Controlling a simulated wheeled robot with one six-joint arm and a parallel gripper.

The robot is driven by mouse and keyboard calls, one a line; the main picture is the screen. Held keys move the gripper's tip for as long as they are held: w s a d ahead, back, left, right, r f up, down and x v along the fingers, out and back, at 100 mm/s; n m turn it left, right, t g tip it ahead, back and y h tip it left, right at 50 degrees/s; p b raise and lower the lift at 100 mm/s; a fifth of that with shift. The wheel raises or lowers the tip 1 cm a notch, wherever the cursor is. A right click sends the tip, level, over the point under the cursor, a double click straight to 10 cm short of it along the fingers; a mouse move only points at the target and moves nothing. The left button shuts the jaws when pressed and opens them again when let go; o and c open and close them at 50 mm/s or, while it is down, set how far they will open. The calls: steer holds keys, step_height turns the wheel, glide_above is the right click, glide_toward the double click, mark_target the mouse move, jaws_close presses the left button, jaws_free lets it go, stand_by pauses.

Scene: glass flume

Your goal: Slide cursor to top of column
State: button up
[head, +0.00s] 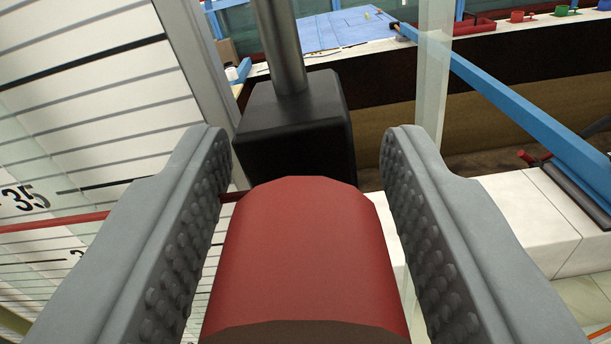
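The cursor shows as a black block (295,135) on a grey metal rod (280,45), with a large red grip (305,255) in front of it. A thin red pointer (60,222) runs left across the white scale board (85,95), a little below the printed 35. My gripper (308,165) is open, with one grey studded finger on each side of the red grip. A narrow gap shows between the grip and the right finger; the left finger is very near the grip. The rod's top end is out of view.
A blue bar (510,105) slants across the right side. A clear upright strip (433,75) stands right of the rod. White blocks (525,215) lie at lower right. Behind are a blue panel (335,28), a red tray (475,27) and small coloured cups.

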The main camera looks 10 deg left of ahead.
steer(key=shift+o, duration=0.4)
steer(key=shift+s, duration=0.55)
steer(key=s, duration=1.6)
steer(key=shift+s, duration=0.15)
steer(key=s+f+n, duration=0.2)
steer(key=s+f, duration=3)
steer(key=s, duration=0.3)
steer(key=shift+s+g, duration=0.3)
steer(key=shift+s, duration=0.05)
